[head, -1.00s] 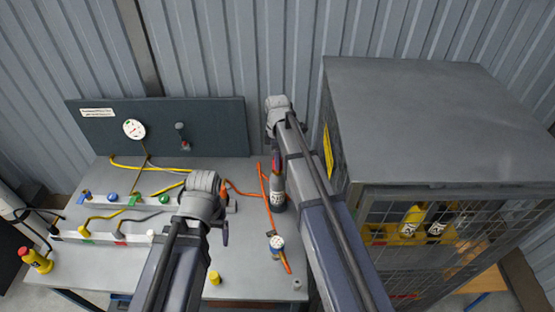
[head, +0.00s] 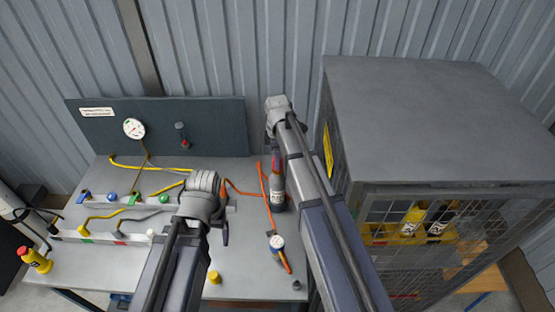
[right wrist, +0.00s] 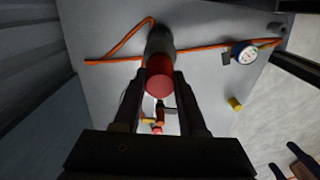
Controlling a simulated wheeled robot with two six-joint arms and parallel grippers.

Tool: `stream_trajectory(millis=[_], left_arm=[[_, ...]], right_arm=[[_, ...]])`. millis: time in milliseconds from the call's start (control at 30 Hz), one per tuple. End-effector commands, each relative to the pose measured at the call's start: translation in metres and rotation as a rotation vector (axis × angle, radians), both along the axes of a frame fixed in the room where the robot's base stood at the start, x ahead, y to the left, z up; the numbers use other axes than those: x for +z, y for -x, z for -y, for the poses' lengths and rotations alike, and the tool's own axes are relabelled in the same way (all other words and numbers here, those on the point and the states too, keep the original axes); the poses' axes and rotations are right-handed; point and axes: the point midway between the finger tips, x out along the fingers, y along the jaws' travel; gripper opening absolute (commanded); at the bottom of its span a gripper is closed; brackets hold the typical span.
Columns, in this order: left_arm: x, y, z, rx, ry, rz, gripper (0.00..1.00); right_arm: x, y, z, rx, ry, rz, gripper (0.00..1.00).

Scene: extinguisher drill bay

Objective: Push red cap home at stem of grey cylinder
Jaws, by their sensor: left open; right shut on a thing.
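The grey cylinder (head: 278,196), dark with a white label, stands on the bench below my right wrist. The red cap (right wrist: 159,80) faces the camera in the right wrist view, in line with the top of the cylinder (right wrist: 160,40). My right gripper (right wrist: 160,84) is shut on the cap, with a finger on either side. The cap hides the stem, so I cannot tell whether any gap is left below it. My left gripper (head: 225,222) is open, over the bench to the left of the cylinder and apart from it; its fingers are partly hidden by the wrist.
An orange hose (head: 265,196) runs close beside the cylinder. A round gauge (head: 277,242) and a small yellow piece (head: 214,277) lie nearer the front edge. A caged cabinet (head: 430,130) stands close on the right. A rack with coloured knobs (head: 125,198) fills the bench's left.

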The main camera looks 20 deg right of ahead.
Motion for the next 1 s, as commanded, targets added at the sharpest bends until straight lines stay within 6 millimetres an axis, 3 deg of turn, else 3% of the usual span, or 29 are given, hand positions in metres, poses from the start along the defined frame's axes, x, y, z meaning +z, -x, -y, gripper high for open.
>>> stream_trajectory(millis=[833, 867, 1000], left_arm=[[-0.011, 0.000, 0.000, 0.000, 0.000, 0.000, 0.81], [-0.011, 0.000, 0.000, 0.000, 0.000, 0.000, 0.81], [-0.011, 0.000, 0.000, 0.000, 0.000, 0.000, 0.81]], right_arm=[[-0.011, 0.000, 0.000, 0.000, 0.000, 0.000, 0.00], [-0.011, 0.000, 0.000, 0.000, 0.000, 0.000, 0.42], [-0.011, 0.000, 0.000, 0.000, 0.000, 0.000, 0.58]])
